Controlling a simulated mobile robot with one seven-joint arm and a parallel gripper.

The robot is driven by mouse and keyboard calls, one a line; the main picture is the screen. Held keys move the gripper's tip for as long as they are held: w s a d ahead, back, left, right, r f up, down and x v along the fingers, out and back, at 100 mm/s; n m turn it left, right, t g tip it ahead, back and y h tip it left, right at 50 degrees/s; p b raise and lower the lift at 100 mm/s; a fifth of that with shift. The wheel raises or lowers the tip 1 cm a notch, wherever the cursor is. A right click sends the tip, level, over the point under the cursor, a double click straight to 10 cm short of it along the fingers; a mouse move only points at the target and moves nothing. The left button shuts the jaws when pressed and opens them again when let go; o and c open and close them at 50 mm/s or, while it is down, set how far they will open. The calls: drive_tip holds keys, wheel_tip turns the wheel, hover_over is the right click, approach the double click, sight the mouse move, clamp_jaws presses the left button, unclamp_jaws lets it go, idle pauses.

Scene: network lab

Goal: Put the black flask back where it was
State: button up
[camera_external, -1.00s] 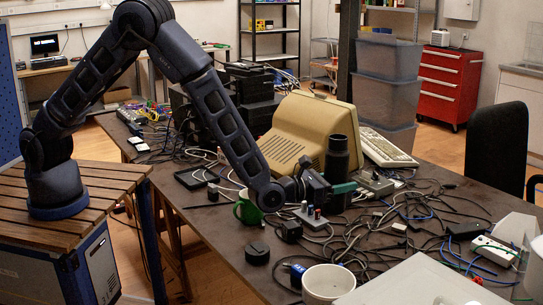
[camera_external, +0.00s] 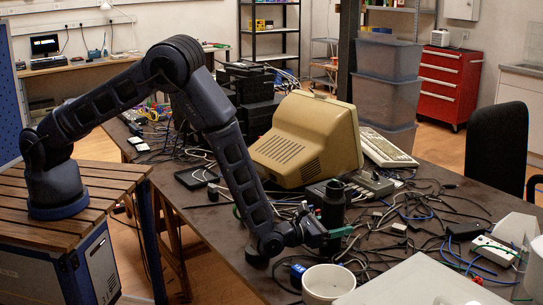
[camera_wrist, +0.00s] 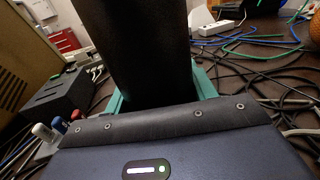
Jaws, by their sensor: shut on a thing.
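The black flask (camera_external: 333,203) is upright over the cluttered table, just behind the white pot in the external view. My gripper (camera_external: 327,233) reaches it from the left and is shut on it around its lower body. In the wrist view the flask (camera_wrist: 135,50) fills the upper middle, between the teal fingers of my gripper (camera_wrist: 160,92). The flask's bottom is hidden, so I cannot tell whether it touches the table.
A white pot (camera_external: 328,284) stands close in front of the flask. A beige monitor (camera_external: 310,140) is behind it. Cables and a white power strip (camera_external: 494,250) cover the right side. Small pegs (camera_wrist: 58,125) stand at left in the wrist view.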

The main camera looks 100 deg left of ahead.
drive_tip(key=shift+f, duration=0.25)
drive_tip(key=o, duration=1.4)
